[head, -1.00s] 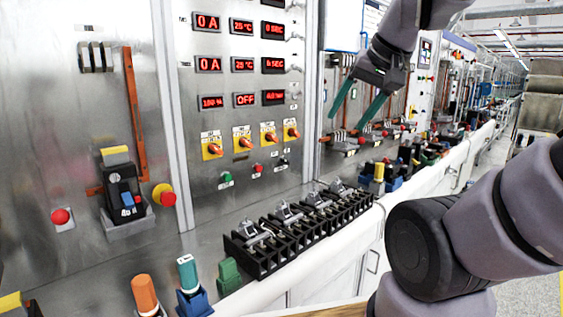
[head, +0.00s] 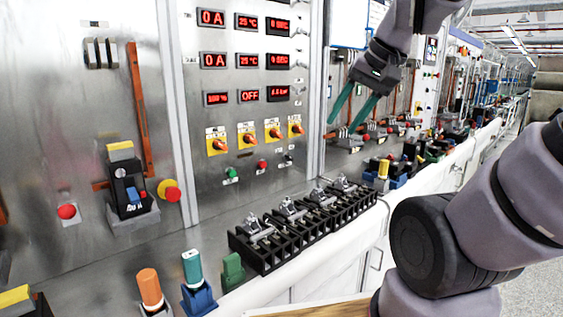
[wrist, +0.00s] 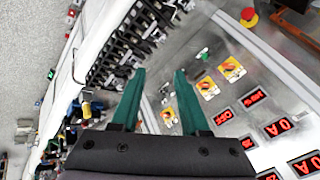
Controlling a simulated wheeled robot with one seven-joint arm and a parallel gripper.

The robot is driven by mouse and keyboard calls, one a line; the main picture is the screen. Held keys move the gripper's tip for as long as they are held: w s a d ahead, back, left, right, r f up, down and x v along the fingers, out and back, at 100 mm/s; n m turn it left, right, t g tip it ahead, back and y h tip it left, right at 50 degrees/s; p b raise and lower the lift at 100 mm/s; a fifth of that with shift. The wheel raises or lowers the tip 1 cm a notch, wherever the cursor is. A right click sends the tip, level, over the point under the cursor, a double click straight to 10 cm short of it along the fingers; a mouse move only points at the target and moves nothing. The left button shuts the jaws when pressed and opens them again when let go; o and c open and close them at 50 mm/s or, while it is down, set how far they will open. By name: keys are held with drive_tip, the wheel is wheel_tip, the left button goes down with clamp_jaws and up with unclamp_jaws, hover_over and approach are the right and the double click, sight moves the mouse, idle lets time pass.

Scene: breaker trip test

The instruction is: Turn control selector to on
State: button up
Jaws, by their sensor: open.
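Several rotary selectors with orange handles on yellow plates sit in a row on the steel panel: the leftmost (head: 217,144), two middle ones (head: 247,137) (head: 273,132) and the rightmost (head: 295,128). Their labels are too small to read, so I cannot tell which is the control selector. My gripper (head: 345,120) is open and empty, with two green fingers pointing down, right of the row and apart from it. In the wrist view my gripper (wrist: 160,72) shows nothing between its fingertips except background; selectors (wrist: 232,69) (wrist: 207,88) lie to the right, and one (wrist: 168,116) shows between the fingers.
Red displays (head: 250,96) sit above the selectors. Small green (head: 232,173) and red (head: 262,164) buttons sit below. A black terminal block (head: 305,222) lies on the bench ledge. Orange (head: 149,287) and teal (head: 191,266) knobs stand in front. A red emergency button (head: 171,192) protrudes at left.

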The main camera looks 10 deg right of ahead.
drive_tip(key=w+a+f+m+g+y, duration=0.4)
drive_tip(key=w+a+f+y, duration=0.1)
drive_tip(key=w+a+y, duration=0.5)
drive_tip(key=m+t+h, duration=0.4)
drive_tip(key=m+t, duration=0.8)
drive_tip(key=t, duration=0.1)
approach(291, 158)
drive_tip(key=x, duration=0.9)
drive_tip(key=shift+w+a, duration=0.15)
drive_tip(key=shift+w, duration=0.05)
clamp_jaws()
